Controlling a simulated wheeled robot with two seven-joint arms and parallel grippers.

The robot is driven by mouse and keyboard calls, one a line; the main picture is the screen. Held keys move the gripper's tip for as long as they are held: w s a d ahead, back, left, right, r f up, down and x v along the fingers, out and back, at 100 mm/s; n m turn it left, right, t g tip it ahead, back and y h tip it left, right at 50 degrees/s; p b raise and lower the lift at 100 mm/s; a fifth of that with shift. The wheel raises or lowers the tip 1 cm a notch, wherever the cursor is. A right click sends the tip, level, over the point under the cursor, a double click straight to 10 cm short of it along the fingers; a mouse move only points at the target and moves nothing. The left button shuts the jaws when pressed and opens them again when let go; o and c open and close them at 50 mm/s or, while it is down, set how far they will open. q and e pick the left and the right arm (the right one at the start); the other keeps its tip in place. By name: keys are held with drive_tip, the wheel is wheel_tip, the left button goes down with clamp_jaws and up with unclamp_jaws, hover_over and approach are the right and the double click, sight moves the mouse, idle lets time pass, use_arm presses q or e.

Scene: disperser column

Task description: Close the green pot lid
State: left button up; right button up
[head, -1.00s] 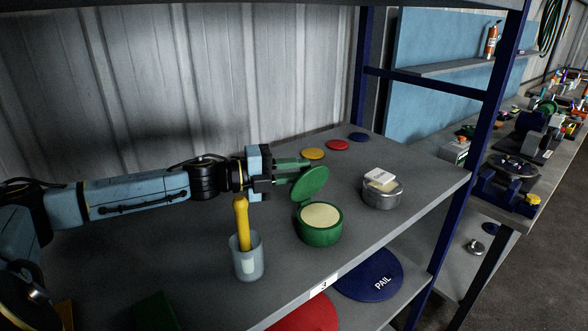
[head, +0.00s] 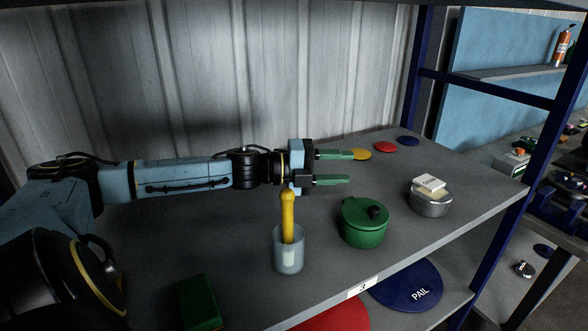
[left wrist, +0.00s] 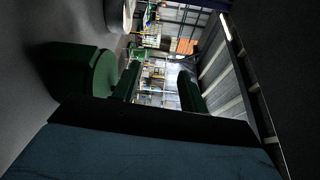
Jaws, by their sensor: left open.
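The green pot (head: 362,230) stands on the grey shelf in the head view. Its green lid (head: 359,209) lies over the mouth with a black knob on top, and the cream contents are hidden. My left gripper (head: 350,168) is open and empty, its two green fingers behind and above the pot, apart from the lid. In the left wrist view the pot (left wrist: 80,78) shows large and dark at left, outside the space between the fingers. My right gripper is not in view.
A clear cup (head: 289,252) with a yellow-handled tool stands left of the pot. A metal tin (head: 431,204) with white blocks stands right of it. Yellow, red and blue discs lie at the back. A dark green block (head: 199,304) is at front left.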

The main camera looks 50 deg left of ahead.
use_arm(q)
drive_tip(key=p+v, duration=0.6)
drive_tip(key=v, duration=0.6)
idle(0.6)
drive_tip(key=shift+r, duration=0.1)
idle(0.4)
drive_tip(key=b+x, duration=0.6)
drive_tip(key=x, duration=0.4)
idle(0.5)
